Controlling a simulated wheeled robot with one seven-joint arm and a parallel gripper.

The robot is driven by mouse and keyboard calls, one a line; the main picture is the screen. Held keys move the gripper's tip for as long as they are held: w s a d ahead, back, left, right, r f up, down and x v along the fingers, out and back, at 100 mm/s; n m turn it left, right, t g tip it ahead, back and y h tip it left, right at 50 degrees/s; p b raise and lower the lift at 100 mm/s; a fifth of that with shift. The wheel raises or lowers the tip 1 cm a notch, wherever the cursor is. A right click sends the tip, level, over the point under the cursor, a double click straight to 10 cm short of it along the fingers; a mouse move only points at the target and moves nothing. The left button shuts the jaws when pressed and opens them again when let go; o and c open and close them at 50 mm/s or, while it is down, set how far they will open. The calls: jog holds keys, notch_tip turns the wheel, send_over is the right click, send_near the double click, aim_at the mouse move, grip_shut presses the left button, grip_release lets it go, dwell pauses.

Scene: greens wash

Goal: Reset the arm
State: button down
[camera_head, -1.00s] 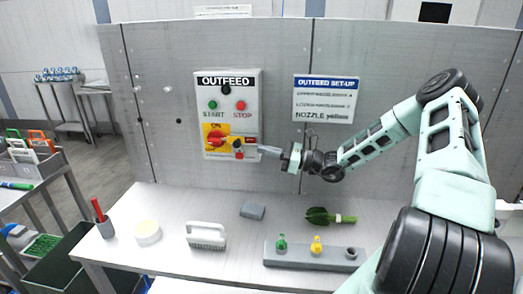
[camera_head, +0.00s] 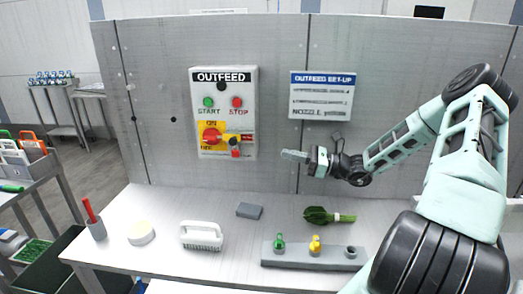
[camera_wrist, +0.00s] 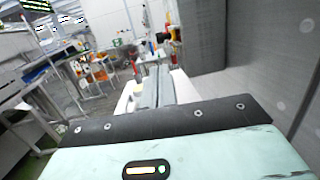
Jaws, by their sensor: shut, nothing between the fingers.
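My arm reaches in from the right in the head view. My gripper (camera_head: 292,155) is shut and empty, pointing left in front of the grey wall panel. It is to the right of the OUTFEED control box (camera_head: 223,112), with a gap between them. The box carries a green START button (camera_head: 208,102), a red STOP button (camera_head: 237,102) and a red rotary switch (camera_head: 211,136) on a yellow plate. The closed fingers (camera_wrist: 158,88) also show in the wrist view.
The OUTFEED SET-UP sign (camera_head: 321,96) hangs above my gripper. On the table below are a white brush (camera_head: 201,236), a grey block (camera_head: 249,211), leafy greens (camera_head: 318,215), a nozzle rack (camera_head: 290,257), a round yellowish item (camera_head: 141,233) and a cup (camera_head: 97,231).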

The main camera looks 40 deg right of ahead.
jog(key=s+a+f+n+g, duration=0.1)
jog(key=s+a+n+g, duration=0.3)
jog(key=a+n+g, duration=0.7)
jog(key=s+a+n+g, duration=0.4)
jog(key=a+n+g, duration=0.15)
jog(key=a, duration=1.15)
jog(key=s+a+r+n+h, duration=0.1)
jog(key=s+a+n+h, duration=0.2)
jog(key=s+n, duration=0.3)
jog(key=s+a+r+n+t+h, duration=0.1)
jog(key=s+a+n+h, duration=0.2)
jog(key=s+n+h, duration=0.2)
jog(key=s+a+r+n+h, duration=0.1)
jog(key=s+a+n+h, duration=0.3)
jog(key=s+n, duration=0.3)
jog(key=shift+s+r+n, duration=0.15)
jog(key=shift+n, duration=0.5)
